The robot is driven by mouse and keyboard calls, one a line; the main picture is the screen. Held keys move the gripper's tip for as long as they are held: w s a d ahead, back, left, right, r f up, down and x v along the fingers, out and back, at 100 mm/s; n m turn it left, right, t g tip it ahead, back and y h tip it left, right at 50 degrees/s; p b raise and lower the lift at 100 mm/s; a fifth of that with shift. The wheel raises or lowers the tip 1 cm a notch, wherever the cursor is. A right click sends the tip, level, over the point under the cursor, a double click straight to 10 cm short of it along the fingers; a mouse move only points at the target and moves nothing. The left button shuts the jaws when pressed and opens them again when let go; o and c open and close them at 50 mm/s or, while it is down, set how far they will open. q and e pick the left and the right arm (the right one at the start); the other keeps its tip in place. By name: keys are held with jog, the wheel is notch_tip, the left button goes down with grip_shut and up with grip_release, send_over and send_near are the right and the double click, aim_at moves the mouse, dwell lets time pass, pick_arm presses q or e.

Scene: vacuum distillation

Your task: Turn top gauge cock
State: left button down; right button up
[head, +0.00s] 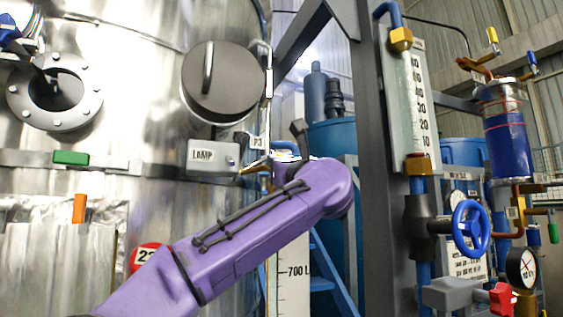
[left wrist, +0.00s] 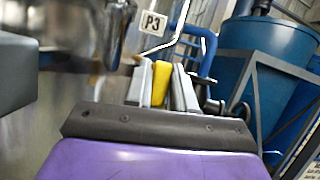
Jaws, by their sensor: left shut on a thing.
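A yellow cock handle (left wrist: 161,83) stands between the fingers of my left gripper (left wrist: 162,76) in the left wrist view, below and to the right of a P3 tag (left wrist: 153,23). The gripper is shut on this handle. In the head view, the brass cock (head: 254,166) shows just below the P3 tag (head: 258,142), by the steel vessel's right side. My purple left arm reaches up from the lower left and hides most of the gripper and handle there. My right gripper is in neither view.
The steel vessel (head: 130,120) fills the left, with a LAMP box (head: 212,158) and round cover (head: 222,82). Blue tanks and a grey post (head: 372,150) stand behind my arm. At right are a sight glass (head: 409,100), a blue handwheel (head: 471,229) and a dial gauge (head: 521,267).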

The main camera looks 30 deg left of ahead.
pick_arm(q)
jog(key=c, duration=1)
grip_release()
jog(key=shift+a, duration=0.2)
jog(key=shift+c, duration=0.2)
jog(key=shift+w+a+f, duration=0.15)
jog(key=shift+w+a, duration=0.05)
jog(key=shift+a, duration=0.05)
jog(key=b+v, duration=0.6)
jog(key=v, duration=0.4)
jog(key=shift+s+d, duration=0.2)
jog(key=shift+d, duration=0.1)
jog(key=shift+a, duration=0.1)
